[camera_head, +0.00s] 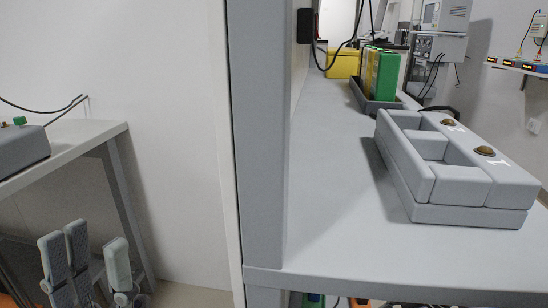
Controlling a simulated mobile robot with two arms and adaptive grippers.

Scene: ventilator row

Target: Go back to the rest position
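My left gripper (92,250) shows at the bottom left of the head view, with its grey ribbed fingers pointing up. A gap with nothing in it separates the two fingers on the left from the single one on the right, so it is open and empty. It is in front of the left table and apart from it. Its base is cut off by the lower edge. My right gripper is not in view.
A left table (75,140) carries a grey box (22,148) with a green knob. A grey post (258,130) stands beside the right bench (330,225). That bench holds a grey two-slot block (470,217) and, farther back, a tray with green (385,77) and yellow boxes.

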